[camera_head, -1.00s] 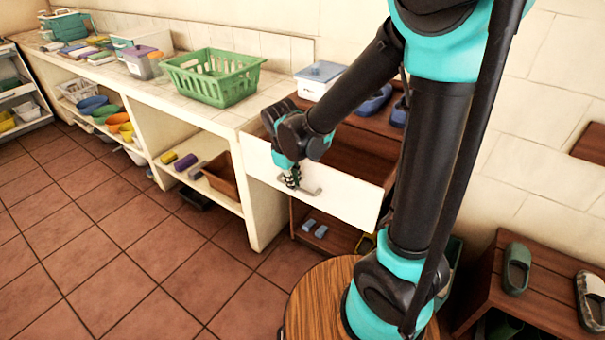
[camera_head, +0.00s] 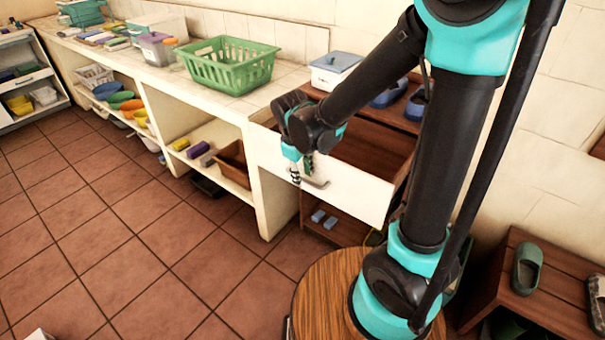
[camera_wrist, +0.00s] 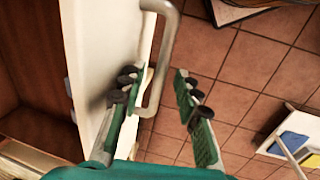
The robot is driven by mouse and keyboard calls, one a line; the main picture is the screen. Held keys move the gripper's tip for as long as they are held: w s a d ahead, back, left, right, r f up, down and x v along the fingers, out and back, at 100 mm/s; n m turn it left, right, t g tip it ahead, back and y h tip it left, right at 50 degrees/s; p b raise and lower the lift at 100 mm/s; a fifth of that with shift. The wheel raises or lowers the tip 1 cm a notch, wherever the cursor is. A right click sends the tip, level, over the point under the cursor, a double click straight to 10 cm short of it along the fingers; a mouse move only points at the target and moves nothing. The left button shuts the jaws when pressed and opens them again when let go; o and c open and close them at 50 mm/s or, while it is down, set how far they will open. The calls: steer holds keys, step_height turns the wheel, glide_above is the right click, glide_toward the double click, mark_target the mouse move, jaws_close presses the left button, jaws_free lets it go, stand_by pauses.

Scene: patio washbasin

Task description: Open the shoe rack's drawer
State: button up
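The shoe rack's drawer is pulled out, its white front (camera_head: 350,195) standing well forward of the brown rack (camera_head: 385,107). Its dark inside (camera_head: 375,148) shows behind the front. A grey bar handle (camera_head: 318,183) is on the front; it also shows in the wrist view (camera_wrist: 157,85). My gripper (camera_head: 297,175) is at the left end of the handle. In the wrist view my gripper (camera_wrist: 160,95) has its fingers apart, one close to the drawer front beside the handle bar, the other out over the floor. Whether a finger touches the handle I cannot tell.
A white counter (camera_head: 200,90) with a green basket (camera_head: 230,63) stands left of the drawer. Blue slippers (camera_head: 388,95) lie on the rack's top. A low wooden stand (camera_head: 525,300) with shoes is at the right. The tiled floor (camera_head: 130,235) at the left is mostly clear.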

step_height(320, 180, up, 12)
steer(key=s+a, duration=0.1)
steer(key=shift+s+a, duration=0.15)
steer(key=shift+s, duration=0.25)
steer(key=shift+f, duration=0.1)
